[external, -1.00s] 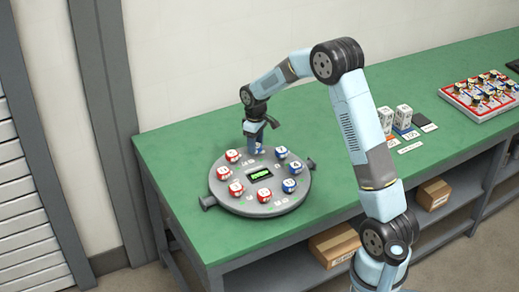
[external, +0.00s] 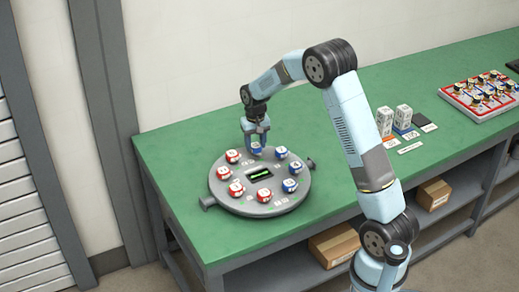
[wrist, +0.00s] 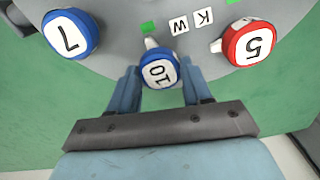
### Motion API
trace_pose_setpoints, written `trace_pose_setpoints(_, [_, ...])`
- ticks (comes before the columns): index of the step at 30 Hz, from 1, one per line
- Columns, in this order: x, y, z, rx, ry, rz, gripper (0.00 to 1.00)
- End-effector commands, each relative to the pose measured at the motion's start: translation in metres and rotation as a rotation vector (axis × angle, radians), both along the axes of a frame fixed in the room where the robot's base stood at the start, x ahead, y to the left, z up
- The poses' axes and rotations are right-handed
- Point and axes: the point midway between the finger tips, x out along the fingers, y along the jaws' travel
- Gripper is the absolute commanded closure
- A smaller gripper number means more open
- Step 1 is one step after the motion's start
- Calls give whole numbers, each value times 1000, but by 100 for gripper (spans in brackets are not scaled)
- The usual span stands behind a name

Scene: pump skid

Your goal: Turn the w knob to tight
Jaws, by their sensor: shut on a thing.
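A round grey panel (external: 240,207) with several red and blue knobs stands on the green bench. In the wrist view my two blue fingers (wrist: 159,80) sit on either side of this knob. Two white letter tiles, a W tile (wrist: 179,25) and a K tile (wrist: 203,17), lie on the panel between this knob and a red knob marked 5 (wrist: 248,42). In the external view my gripper hides part of the held knob.
A blue knob marked 7 (wrist: 70,33) is left of the held knob in the wrist view. A display (external: 259,172) sits mid-panel. White boxes (external: 394,120) and a knob tray (external: 483,93) stand farther right. Green bench (external: 340,130) is clear between.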

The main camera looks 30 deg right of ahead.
Motion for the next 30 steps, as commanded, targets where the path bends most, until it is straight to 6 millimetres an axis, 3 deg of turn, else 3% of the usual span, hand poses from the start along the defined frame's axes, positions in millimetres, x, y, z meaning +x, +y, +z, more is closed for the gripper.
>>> trace_pose_setpoints(18, [1, 0, 1, 0, -4, -40, 81])
trace_pose_setpoints(19, [1, 0, 1, 0, -4, -39, 48])
trace_pose_setpoints(26, [1, 0, 1, 1, -2, -39, 26])
trace_pose_setpoints(30, [0, 0, 0, 0, -1, -39, 26])
